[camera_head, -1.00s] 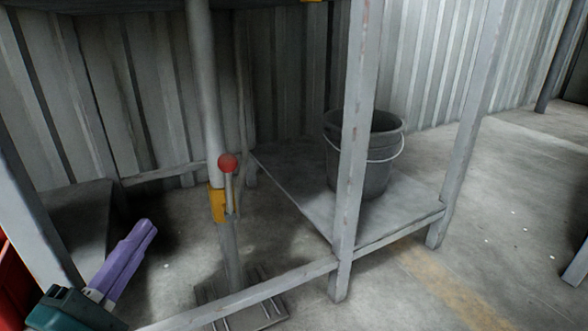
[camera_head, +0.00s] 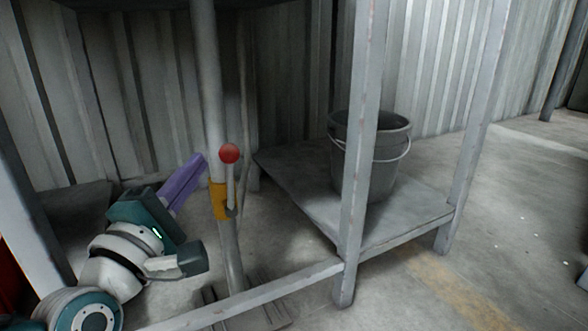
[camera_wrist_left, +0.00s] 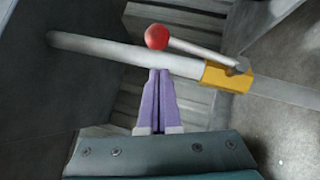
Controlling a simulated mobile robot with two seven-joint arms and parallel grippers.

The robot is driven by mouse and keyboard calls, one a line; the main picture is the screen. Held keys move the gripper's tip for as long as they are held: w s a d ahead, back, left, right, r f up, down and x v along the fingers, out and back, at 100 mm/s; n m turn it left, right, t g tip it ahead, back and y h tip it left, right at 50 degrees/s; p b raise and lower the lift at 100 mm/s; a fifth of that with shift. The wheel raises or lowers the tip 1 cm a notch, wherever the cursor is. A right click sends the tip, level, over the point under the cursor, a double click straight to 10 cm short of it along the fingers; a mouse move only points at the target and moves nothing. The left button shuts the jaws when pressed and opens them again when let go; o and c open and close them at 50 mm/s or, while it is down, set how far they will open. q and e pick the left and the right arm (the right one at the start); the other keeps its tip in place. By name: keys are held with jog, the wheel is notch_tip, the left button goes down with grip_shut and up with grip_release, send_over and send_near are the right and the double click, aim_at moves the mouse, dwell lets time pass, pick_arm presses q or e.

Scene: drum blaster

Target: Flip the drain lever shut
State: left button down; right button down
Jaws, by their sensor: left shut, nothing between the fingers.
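The drain lever (camera_head: 230,182) is a thin grey rod with a red ball knob (camera_head: 229,153), pointing up alongside a grey vertical pipe (camera_head: 207,110). Its lower end joins a yellow valve collar (camera_head: 219,201) on the pipe. My left gripper (camera_head: 201,160) has purple fingers, shut and empty, just left of the pipe at about knob height. In the left wrist view the closed fingers (camera_wrist_left: 158,73) point at the pipe (camera_wrist_left: 110,50), with the red knob (camera_wrist_left: 156,37) just beyond it and the yellow collar (camera_wrist_left: 227,77) to the right. Contact with the pipe is unclear. My right gripper is out of view.
A grey metal frame with posts (camera_head: 357,150) stands around the pipe. A dark bucket (camera_head: 372,160) sits on its low shelf (camera_head: 415,208) to the right. A lower rail (camera_head: 250,293) crosses in front. Corrugated wall closes the back.

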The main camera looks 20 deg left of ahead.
pick_arm(q)
jog(key=shift+w+d+r, duration=0.15)
jog(key=shift+d+r, duration=0.05)
jog(key=shift+d, duration=0.6)
jog(key=shift+a, duration=0.1)
